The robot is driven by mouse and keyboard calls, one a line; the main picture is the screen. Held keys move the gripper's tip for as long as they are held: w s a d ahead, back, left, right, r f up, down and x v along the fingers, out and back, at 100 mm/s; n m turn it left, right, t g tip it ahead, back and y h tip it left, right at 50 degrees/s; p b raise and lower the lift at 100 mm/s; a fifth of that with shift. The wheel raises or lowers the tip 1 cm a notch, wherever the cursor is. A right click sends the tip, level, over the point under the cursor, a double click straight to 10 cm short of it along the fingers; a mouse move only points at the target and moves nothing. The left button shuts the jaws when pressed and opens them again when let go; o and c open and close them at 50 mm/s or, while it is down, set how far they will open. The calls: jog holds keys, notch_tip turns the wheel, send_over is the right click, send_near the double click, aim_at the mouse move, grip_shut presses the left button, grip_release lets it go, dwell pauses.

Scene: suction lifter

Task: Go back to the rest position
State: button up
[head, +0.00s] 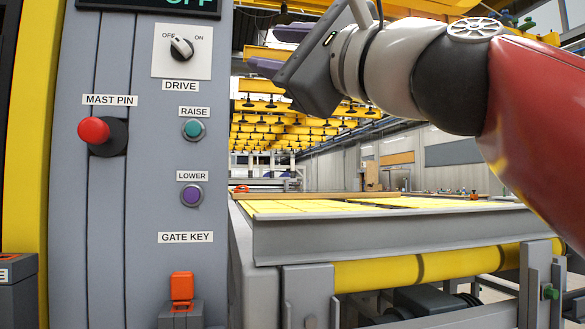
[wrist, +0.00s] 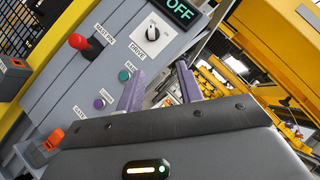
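My gripper (head: 262,48) is raised at the upper middle of the head view, in front of the yellow overhead structure. It points left toward the control panel (head: 140,262). In the wrist view my gripper (wrist: 159,70) shows two purple fingers standing well apart with nothing between them. The panel carries the drive knob (head: 181,48), turned toward OFF, and a display (head: 190,4) whose visible letters end in OFF; the wrist view reads OFF in full (wrist: 181,12). My gripper appears apart from the panel.
The panel has a red mast pin knob (head: 93,130), a teal raise button (head: 193,129), a purple lower button (head: 191,195) and an orange gate key (head: 181,287). A grey-framed table (head: 390,235) with yellow sheets stands right of it. Yellow lifter beams (head: 290,105) hang behind.

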jog(key=w+d+f+n+g+h+p, duration=0.1)
jog(key=w+d+f+n+h, duration=0.15)
jog(key=f, duration=0.65)
jog(key=w+d+f+n+g+h, duration=0.15)
jog(key=f+h, duration=0.25)
jog(key=f, duration=0.6)
jog(key=w+d+f+n+g+h+p, duration=0.1)
jog(key=d+f+n+h, duration=0.15)
jog(key=f, duration=0.65)
jog(key=s+d+f+n+g+h, duration=0.2)
jog(key=s+d+f, duration=0.1)
jog(key=f, duration=0.6)
jog(key=s+d+f+n+g+h+p, duration=0.1)
jog(key=s+d+f+n+g+h, duration=0.1)
jog(key=f, duration=0.8)
jog(key=s+d+f+n+g+h, duration=0.2)
jog(key=s+d+f, duration=0.3)
jog(key=f, duration=0.5)
jog(key=shift+s+d+n+h+p, duration=0.2)
jog(key=shift+s+n+h+p, duration=0.2)
jog(key=shift+s+n+h, duration=0.4)
